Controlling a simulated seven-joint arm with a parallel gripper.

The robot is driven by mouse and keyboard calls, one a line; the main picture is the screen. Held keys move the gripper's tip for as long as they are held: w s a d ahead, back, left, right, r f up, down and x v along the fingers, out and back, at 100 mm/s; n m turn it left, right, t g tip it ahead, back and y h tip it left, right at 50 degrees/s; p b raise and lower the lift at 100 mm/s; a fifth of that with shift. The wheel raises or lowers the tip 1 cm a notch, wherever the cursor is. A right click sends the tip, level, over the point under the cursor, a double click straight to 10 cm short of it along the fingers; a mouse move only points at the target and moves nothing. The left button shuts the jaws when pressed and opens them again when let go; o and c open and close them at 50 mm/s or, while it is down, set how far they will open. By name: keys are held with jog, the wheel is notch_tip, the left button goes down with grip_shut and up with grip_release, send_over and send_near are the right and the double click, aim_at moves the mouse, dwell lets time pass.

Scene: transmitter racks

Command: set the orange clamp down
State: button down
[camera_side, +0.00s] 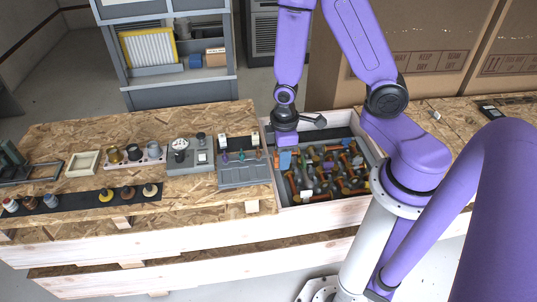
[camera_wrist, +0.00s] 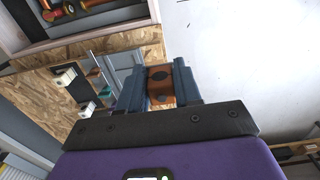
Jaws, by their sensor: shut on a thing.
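The orange clamp (camera_wrist: 160,92) shows in the wrist view as an orange-brown block with a dark round hole, between the two blue fingers of my gripper (camera_wrist: 157,80). The fingers are shut on it. In the side view my gripper (camera_side: 284,158) points down over the left part of the open crate (camera_side: 324,201), next to the grey panel. A bit of orange shows beside the fingers there. Most of the clamp is hidden by the fingers, and I cannot tell its height above the crate.
The crate holds many jumbled orange, red and dark parts. Left of it stand a grey panel (camera_side: 244,175) with coloured pegs, a gauge box (camera_side: 190,158), several small cups and a black strip (camera_side: 80,204) with knobs. Cardboard boxes (camera_side: 430,50) stand behind.

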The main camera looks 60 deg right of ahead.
jog(key=shift+s+r, duration=0.4)
jog(key=shift+s, duration=0.4)
send_over(243, 145)
jog(key=f, duration=0.9)
jog(key=shift+s+a+f, duration=0.1)
jog(key=shift+s+f, duration=0.15)
jog(key=shift+w+f, duration=0.15)
jog(key=shift+f, duration=0.8)
jog(key=shift+w+f, duration=0.15)
jog(key=shift+f, duration=0.8)
jog(key=shift+f, duration=0.15)
jog(key=c, duration=0.8)
grip_release()
